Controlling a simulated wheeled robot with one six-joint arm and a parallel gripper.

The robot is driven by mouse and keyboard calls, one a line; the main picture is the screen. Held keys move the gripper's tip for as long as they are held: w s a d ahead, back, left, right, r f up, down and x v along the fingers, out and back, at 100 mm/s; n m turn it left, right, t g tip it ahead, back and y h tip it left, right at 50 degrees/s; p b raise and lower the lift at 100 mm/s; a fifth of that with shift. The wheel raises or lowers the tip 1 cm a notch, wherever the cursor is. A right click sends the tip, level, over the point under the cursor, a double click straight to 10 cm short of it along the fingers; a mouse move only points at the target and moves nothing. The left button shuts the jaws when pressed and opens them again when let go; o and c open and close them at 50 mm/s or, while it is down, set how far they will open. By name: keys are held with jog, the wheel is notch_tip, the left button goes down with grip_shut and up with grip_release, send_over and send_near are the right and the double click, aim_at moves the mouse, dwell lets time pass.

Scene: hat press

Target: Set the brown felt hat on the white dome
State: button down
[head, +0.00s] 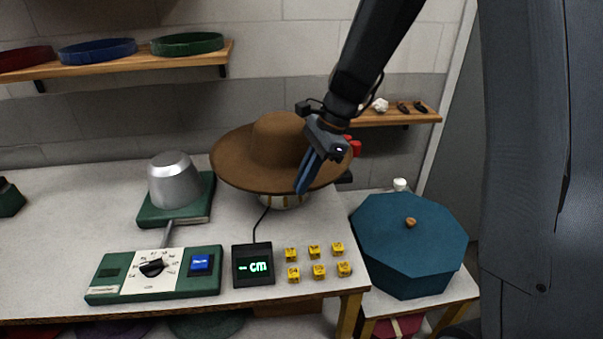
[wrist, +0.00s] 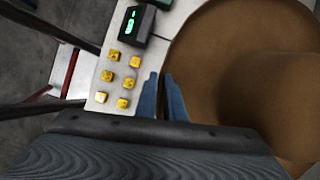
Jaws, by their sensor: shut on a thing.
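The brown felt hat (head: 277,147) is at the middle of the table in the head view, crown up and roughly level. A white, striped rounded form (head: 283,201) shows just under its brim; the rest of it is hidden by the hat. Whether the hat rests on it or hangs just above, I cannot tell. My gripper (head: 305,186) is at the right front of the brim, its blue fingers close together on the brim edge. In the wrist view the hat (wrist: 215,60) fills the right side, beside the fingers (wrist: 163,98).
A silver metal cone (head: 174,180) on a green base stands left. A green control panel (head: 155,273), a display reading "- cm" (head: 253,265) and several yellow cubes (head: 318,271) lie along the front. A blue octagonal box (head: 410,245) is at right. Shelves (head: 120,62) hang behind.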

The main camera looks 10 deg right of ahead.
jog(key=shift+f+b, duration=5)
jog(key=shift+f, duration=2.5)
jog(key=c, duration=1.8)
grip_release()
jog(key=shift+s, duration=0.1)
